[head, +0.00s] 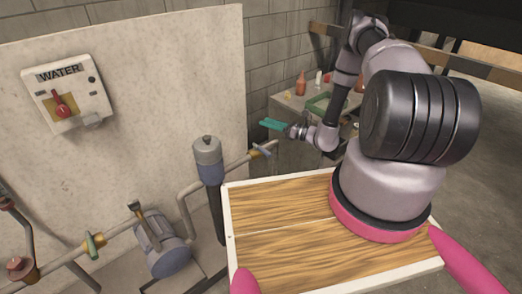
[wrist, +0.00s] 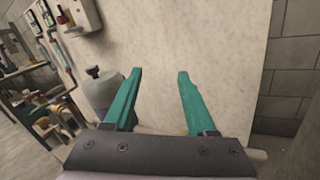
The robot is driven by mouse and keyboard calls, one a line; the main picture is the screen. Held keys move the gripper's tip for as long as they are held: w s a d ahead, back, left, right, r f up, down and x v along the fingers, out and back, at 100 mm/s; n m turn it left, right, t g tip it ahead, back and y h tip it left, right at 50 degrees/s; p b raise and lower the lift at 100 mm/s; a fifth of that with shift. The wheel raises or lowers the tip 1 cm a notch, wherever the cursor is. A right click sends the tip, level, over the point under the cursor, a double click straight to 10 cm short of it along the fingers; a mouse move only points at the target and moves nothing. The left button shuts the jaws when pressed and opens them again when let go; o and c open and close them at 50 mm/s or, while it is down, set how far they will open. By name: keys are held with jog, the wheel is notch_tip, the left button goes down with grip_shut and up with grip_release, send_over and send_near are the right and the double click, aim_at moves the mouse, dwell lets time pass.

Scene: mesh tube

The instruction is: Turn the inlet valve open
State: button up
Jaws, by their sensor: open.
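My gripper (head: 266,124) has teal fingers and is open and empty; the fingers also show spread apart in the wrist view (wrist: 159,72). A valve with a yellowish part and a blue-grey handle (head: 258,149) sits on the pipe just below my gripper in the head view, with no visible contact. Another valve with a green handle (head: 94,243) sits on the pipe at the lower left, far from my gripper. No label shows which one is the inlet valve. Only pale wall shows between my fingers in the wrist view.
A grey filter canister (head: 208,160) stands left of my gripper, and a blue-grey pump (head: 165,245) is lower left. A WATER switch box (head: 68,92) with a red knob hangs on the pale panel (head: 150,70). A cluttered bench (head: 288,101) is behind my arm.

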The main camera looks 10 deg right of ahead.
aim_at(261, 149)
jog(key=s+d+f+m+t+h, duration=0.1)
jog(key=s+f+m+t+h, duration=0.2)
jog(key=f, duration=0.5)
jog(key=s+d+f+m+t+h, duration=0.25)
jog(key=f+m, duration=0.25)
jog(key=f, duration=0.3)
jog(key=shift+g+h, duration=0.35)
jog(key=shift+h, duration=0.1)
jog(key=x, duration=1.1)
jog(key=shift+w+a+f, duration=0.3)
jog(key=shift+f, duration=0.1)
grip_shut()
